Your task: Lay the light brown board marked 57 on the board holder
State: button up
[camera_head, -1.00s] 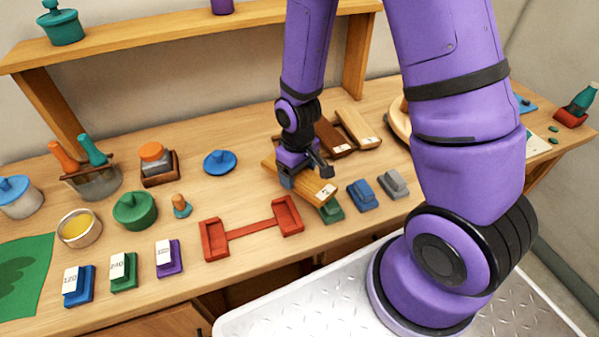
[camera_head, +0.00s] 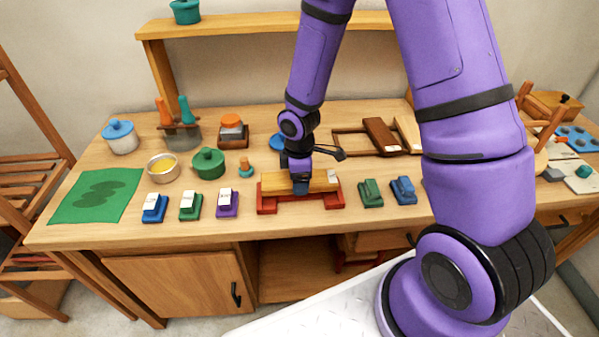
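The light brown board (camera_head: 322,181) lies lengthwise across the red board holder (camera_head: 266,204), level as far as I can see, between its two raised ends. Whether it rests fully on the holder is hard to tell. Its number cannot be read at this size. My gripper (camera_head: 300,186) reaches down from above onto the middle of the board. A dark finger shows against the board's front side, and the gripper looks shut on it. The far finger is hidden behind the board and wrist.
Green (camera_head: 370,194) and blue (camera_head: 403,190) blocks stand right of the holder. A purple block (camera_head: 227,204) with a white label stands to its left. A dark brown board (camera_head: 380,136) and another light board lie behind right. A green pot (camera_head: 208,163) stands behind left.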

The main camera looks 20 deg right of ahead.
jog(key=shift+f, duration=1.95)
jog(key=shift+d+f, duration=0.1)
jog(key=shift+f, duration=0.2)
jog(key=o, duration=1)
jog(key=shift+o, duration=0.2)
jog(key=shift+r, duration=0.15)
jog(key=shift+r, duration=3.4)
